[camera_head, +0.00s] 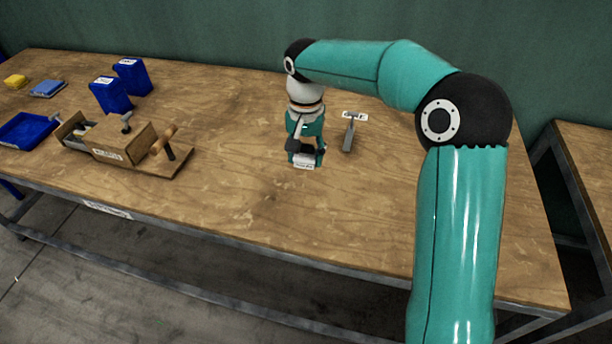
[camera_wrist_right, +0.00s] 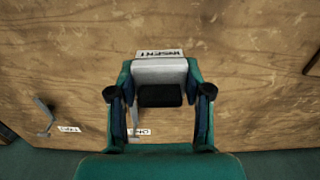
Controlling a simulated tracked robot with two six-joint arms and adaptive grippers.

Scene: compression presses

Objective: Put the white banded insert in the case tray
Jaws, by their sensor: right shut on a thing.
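My right gripper (camera_head: 306,150) points down over the middle of the table and is shut on the white insert. In the right wrist view the insert (camera_wrist_right: 160,72) is a pale block with a dark band, between the two fingertips (camera_wrist_right: 160,92). A white label reading INSERT (camera_wrist_right: 160,53) lies beside it. Whether the insert touches the table I cannot tell. A shallow blue tray (camera_head: 47,134) lies at the far left of the table; I cannot read a name on it. My left gripper is not in view.
A wooden press (camera_head: 122,140) with handles stands at the left, near the blue tray. Two blue bins (camera_head: 110,96) (camera_head: 131,77) stand behind it. A grey T-shaped tool (camera_head: 349,133) stands just right of my gripper. The table between press and gripper is clear.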

